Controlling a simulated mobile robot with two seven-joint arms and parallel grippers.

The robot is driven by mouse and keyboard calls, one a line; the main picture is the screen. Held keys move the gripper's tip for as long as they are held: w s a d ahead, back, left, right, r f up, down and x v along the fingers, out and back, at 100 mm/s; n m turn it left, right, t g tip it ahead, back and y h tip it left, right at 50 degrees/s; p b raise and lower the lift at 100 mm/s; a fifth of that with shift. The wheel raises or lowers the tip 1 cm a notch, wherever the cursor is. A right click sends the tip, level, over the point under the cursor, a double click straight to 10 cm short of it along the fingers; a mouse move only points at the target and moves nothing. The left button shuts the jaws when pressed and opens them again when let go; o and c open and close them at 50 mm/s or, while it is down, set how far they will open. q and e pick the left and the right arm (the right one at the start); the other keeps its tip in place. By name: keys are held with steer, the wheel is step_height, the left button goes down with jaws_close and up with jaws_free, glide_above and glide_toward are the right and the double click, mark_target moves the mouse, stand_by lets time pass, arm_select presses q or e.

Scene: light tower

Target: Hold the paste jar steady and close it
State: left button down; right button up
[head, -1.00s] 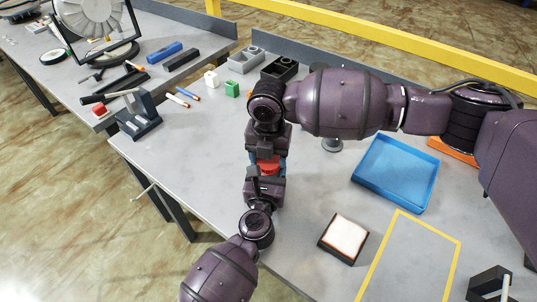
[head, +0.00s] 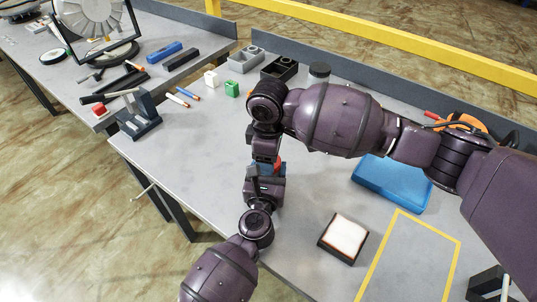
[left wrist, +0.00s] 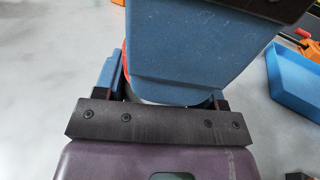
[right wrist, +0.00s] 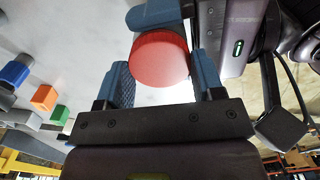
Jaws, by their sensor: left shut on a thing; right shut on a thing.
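The paste jar is mostly hidden between my two grippers; a red round part (head: 281,161), seemingly its lid, shows at their right edge in the head view. In the right wrist view this red disc (right wrist: 160,60) sits between the blue fingers of my right gripper (right wrist: 160,82), which is shut on it. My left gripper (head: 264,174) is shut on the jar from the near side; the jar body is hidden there. In the left wrist view a large blue finger pad of my right gripper blocks most of the space between my left fingers, with a thin red edge (left wrist: 124,62) beside it.
A blue tray (head: 388,200) lies to the right, partly under my right arm. A dark pad holder with a white top (head: 345,234) and a yellow outlined area are nearer. The table left of the grippers is clear.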

steer(key=m, duration=0.2)
steer(key=shift+m, duration=0.3)
steer(key=o, duration=1)
steer(key=shift+r, duration=2.3)
